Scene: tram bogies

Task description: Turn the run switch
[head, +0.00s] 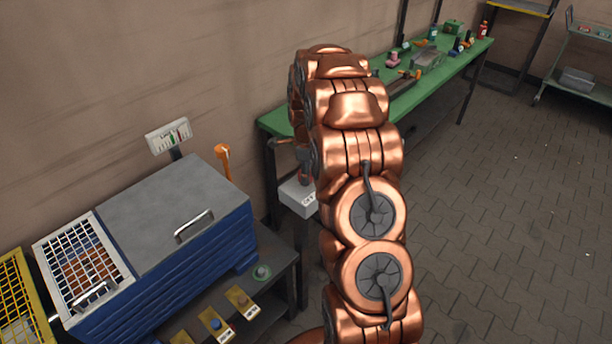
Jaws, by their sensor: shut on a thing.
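A light grey switch box (297,196) with small dark lettering on its front stands on a dark post, left of my copper arm. The lettering is too small to read. My gripper (305,175) is just above the box, beside the arm, and mostly hidden by it. It is shut on the run switch at the top of the box. The switch itself is almost wholly covered, so its turn angle cannot be seen.
A blue machine (175,270) with a grey lid, a white mesh guard (80,262) and an orange lever (223,158) stands at left. Several buttons sit on a dark shelf below. A green workbench (440,85) with tools runs behind my arm. The paved floor at right is clear.

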